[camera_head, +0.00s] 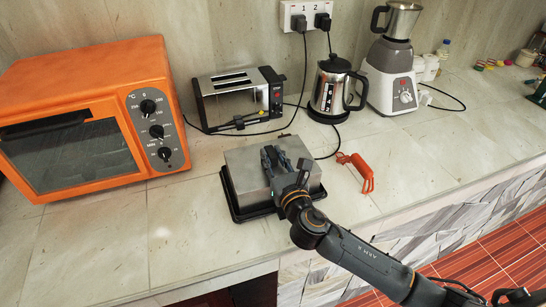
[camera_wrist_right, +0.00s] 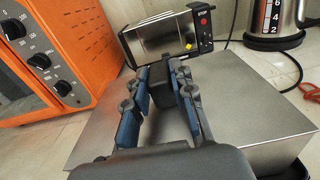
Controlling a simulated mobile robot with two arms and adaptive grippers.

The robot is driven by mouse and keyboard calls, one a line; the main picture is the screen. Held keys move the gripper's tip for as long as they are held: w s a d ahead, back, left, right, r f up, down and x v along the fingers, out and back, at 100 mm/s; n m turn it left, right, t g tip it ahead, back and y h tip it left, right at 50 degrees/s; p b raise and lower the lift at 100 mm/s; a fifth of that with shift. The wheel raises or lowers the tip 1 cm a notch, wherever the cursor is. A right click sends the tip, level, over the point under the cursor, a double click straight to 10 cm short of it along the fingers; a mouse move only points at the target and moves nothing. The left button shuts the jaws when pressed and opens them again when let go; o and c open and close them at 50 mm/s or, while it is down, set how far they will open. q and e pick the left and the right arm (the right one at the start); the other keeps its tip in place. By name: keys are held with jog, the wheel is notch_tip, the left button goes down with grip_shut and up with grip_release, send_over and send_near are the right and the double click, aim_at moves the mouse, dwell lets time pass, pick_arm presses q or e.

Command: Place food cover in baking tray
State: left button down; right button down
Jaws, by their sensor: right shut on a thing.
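The food cover (camera_head: 240,168) is a grey metal box-shaped lid with a dark handle on top. It sits over the black baking tray (camera_head: 233,208), whose rim shows along the front and left. I cannot tell whether the cover rests fully in the tray. My right gripper (camera_head: 273,158) is over the middle of the cover, shut on its handle. In the right wrist view the fingers (camera_wrist_right: 163,85) are on both sides of the dark handle, with the cover's flat top (camera_wrist_right: 245,105) below. The left gripper is not in view.
An orange oven (camera_head: 85,115) stands at left. A toaster (camera_head: 238,98), a kettle (camera_head: 335,90) and a blender (camera_head: 392,70) stand along the back with cords on the counter. An orange-red object (camera_head: 360,172) lies right of the tray. The counter's front left is clear.

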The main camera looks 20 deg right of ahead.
jog(key=shift+f, duration=0.15)
jog(key=c, duration=1.1)
grip_release()
jog(key=shift+s+r, duration=0.1)
jog(key=shift+r, duration=0.1)
jog(key=s+b, duration=0.1)
jog(key=s, duration=0.9)
jog(key=shift+s+d+f+b, duration=0.1)
jog(key=shift+s+d+b, duration=0.05)
jog(key=shift+s+b, duration=0.2)
jog(key=shift+s, duration=0.6)
